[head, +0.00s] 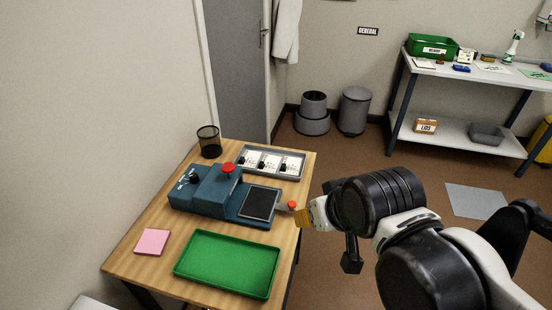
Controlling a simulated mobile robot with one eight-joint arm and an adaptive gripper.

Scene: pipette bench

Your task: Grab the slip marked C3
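Several white slips (270,163) with dark markings lie in a row in a grey tray (243,151) at the back of the wooden table. The markings are too small to read, so I cannot tell which slip is C3. My gripper (314,214) is at the end of my arm, off the table's right edge. It is in front of and to the right of the slip tray, well apart from it. A small tan piece shows at its tip. I cannot tell whether its fingers are open or shut.
A blue machine (205,197) with a red button, a dark plate and a red-knobbed lever (292,205) stands in front of the slip tray. A green tray (228,263), pink pad (152,242) and black mesh cup (209,141) share the table (127,262). A metal shelf (433,127) stands back right.

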